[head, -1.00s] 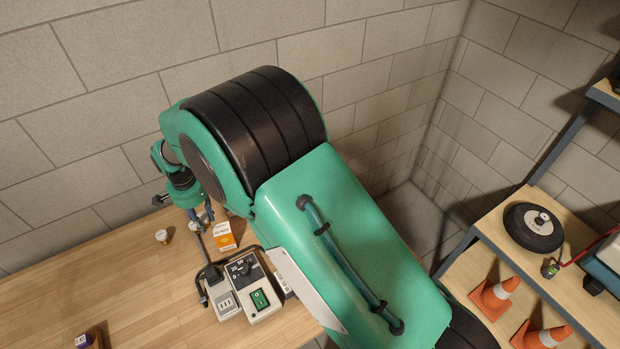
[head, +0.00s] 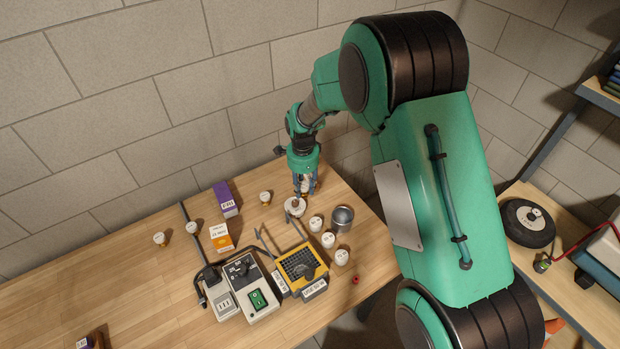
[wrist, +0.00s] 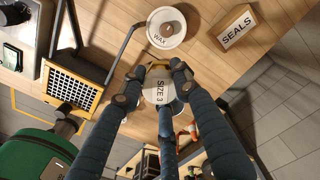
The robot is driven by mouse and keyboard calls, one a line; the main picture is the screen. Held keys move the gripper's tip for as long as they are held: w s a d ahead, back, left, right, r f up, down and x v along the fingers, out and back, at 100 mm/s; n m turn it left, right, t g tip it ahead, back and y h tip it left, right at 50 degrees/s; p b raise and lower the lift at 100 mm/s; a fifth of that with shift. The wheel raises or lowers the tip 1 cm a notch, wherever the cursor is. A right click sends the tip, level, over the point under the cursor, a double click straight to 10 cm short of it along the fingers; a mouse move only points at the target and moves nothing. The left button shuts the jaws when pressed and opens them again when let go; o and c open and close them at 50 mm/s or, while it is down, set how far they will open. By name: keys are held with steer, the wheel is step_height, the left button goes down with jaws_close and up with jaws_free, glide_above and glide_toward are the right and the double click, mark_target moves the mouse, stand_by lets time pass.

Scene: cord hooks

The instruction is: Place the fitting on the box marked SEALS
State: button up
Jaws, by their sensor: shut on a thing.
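My gripper (wrist: 150,84) is shut on the fitting, whose round white top (wrist: 160,92) reads SIZE 3 in the wrist view. In the head view my gripper (head: 304,188) is above the far right of the bench, and the fitting is mostly hidden by the fingers. The box marked SEALS (wrist: 237,27) is a small wooden-looking block with a white label, at the upper right of the wrist view. It is apart from the fitting. I cannot make it out in the head view.
A white round WAX tub (wrist: 166,28) stands left of the SEALS box, near a yellow-framed grid (wrist: 75,84). Floor (wrist: 285,105) lies beyond the bench edge.

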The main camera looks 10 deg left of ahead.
steer(key=w+d+f+m, duration=0.1)
steer(key=w+d+f, duration=0.1)
steer(key=d+f, duration=0.3)
steer(key=shift+d+m, duration=0.3)
steer(key=shift+m, duration=0.1)
steer(key=shift+w+a+f+p, duration=0.25)
steer(key=shift+w+a, duration=0.9)
steer(key=shift+w, duration=1.25)
steer(key=shift+w+a+f+p, duration=0.3)
steer(key=shift+w+a, duration=0.85)
steer(key=shift+w, duration=1.25)
steer(key=shift+w+a+f+p, duration=0.25)
steer(key=shift+w+a, duration=0.9)
steer(key=shift+w, duration=1.25)
steer(key=shift+f, duration=0.1)
steer(key=shift+f, duration=1.65)
steer(key=shift+f, duration=0.1)
